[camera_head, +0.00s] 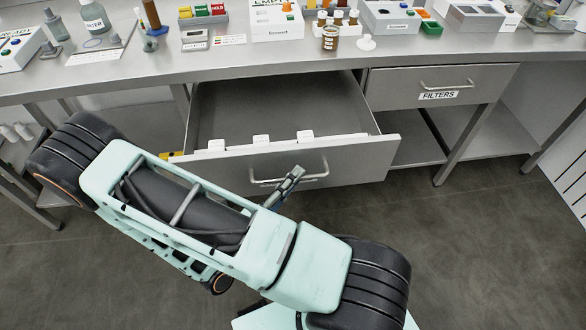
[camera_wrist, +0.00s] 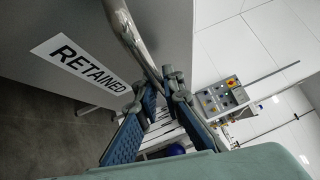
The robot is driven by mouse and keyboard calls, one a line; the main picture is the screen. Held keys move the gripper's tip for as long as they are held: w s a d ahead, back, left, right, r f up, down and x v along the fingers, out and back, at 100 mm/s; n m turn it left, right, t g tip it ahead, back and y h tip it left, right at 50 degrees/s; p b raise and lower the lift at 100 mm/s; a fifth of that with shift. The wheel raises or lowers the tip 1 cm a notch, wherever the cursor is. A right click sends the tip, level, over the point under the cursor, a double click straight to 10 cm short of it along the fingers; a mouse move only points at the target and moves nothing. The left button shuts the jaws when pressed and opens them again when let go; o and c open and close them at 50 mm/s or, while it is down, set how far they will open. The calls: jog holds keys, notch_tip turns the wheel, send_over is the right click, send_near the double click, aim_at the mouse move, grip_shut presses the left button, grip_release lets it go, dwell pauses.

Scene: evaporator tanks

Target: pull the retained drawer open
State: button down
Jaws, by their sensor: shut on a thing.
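The retained drawer (camera_head: 362,160) is grey metal and stands well out from under the bench, its inside showing in the head view. Its front also shows in the wrist view (camera_wrist: 150,40), with a white RETAINED label (camera_wrist: 82,62). The drawer's bar handle (camera_head: 320,175) also runs down to my fingers in the wrist view (camera_wrist: 133,38). My gripper (camera_head: 292,178) is at the handle, shut on it; in the wrist view its blue-padded fingers (camera_wrist: 155,95) are on either side of the bar's end. My arm hides part of the drawer front and its label in the head view.
White dividers (camera_head: 262,141) stand inside the drawer near its front. A shut FILTERS drawer (camera_head: 440,84) is to the right. The bench top (camera_head: 240,55) holds bottles, boxes and instruments. Bench legs (camera_head: 470,135) stand at the right; the floor (camera_head: 480,250) in front is clear.

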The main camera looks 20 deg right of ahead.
jog(key=c, duration=2.1)
grip_release()
jog(key=v, duration=1.2)
jog(key=shift+s+r, duration=0.1)
